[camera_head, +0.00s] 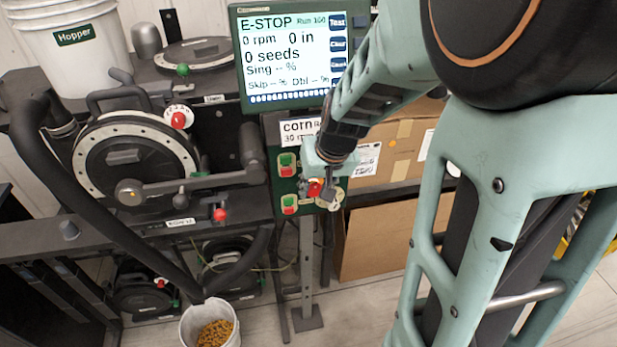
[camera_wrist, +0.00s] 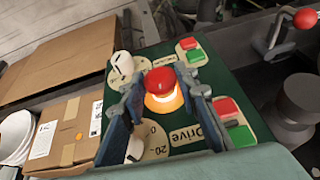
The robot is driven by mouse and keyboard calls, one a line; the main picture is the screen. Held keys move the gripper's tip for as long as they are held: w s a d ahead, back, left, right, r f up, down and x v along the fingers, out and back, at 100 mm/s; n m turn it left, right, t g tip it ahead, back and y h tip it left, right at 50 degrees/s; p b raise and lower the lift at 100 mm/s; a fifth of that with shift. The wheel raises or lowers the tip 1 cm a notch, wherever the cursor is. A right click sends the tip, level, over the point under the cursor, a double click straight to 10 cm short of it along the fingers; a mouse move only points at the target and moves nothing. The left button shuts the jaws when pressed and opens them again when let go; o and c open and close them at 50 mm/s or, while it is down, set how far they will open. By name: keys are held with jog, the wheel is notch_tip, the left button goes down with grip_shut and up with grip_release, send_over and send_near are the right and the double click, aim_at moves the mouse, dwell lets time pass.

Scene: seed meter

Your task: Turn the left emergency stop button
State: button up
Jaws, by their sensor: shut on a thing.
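The red emergency stop button (camera_wrist: 161,80) with its orange-and-white collar stands on the green control panel (camera_wrist: 235,70). It shows partly in the head view (camera_head: 314,189), beside my fingers. My gripper (camera_wrist: 162,90) reaches down to the panel, its two fingers on opposite sides of the button and shut on it. The head view also shows my gripper (camera_head: 325,184) at the panel, hiding part of the button and dials. The screen (camera_head: 292,55) above reads E-STOP, 0 rpm and 0 seeds.
Red-and-green push switches (camera_wrist: 190,50) and (camera_wrist: 232,118) sit on the panel, close to my right finger in the wrist view. A white-pointer dial (camera_wrist: 122,66) is near the left finger. Cardboard boxes (camera_head: 395,150) stand behind. The seed meter (camera_head: 135,160) stands left.

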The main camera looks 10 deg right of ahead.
jog(key=shift+d+f+m+y+b, duration=0.2)
jog(key=shift+y+b, duration=0.45)
jog(key=shift+b, duration=1.2)
jog(key=shift+d+f+m+y+b, duration=0.15)
jog(key=shift+y+b, duration=0.5)
jog(key=shift+b, duration=1.15)
jog(key=y+b, duration=0.1)
jog(key=b, duration=0.2)
jog(key=shift+r+y, duration=0.1)
jog(key=shift+y, duration=0.3)
jog(key=shift+r+b, duration=0.1)
jog(key=shift+b, duration=0.35)
jog(key=shift+r+m+y, duration=0.1)
jog(key=shift+m+y, duration=0.15)
jog(key=shift+y, duration=0.25)
jog(key=o, duration=1.1)
jog(key=shift+o, duration=0.2)
jog(key=v, duration=1.2)
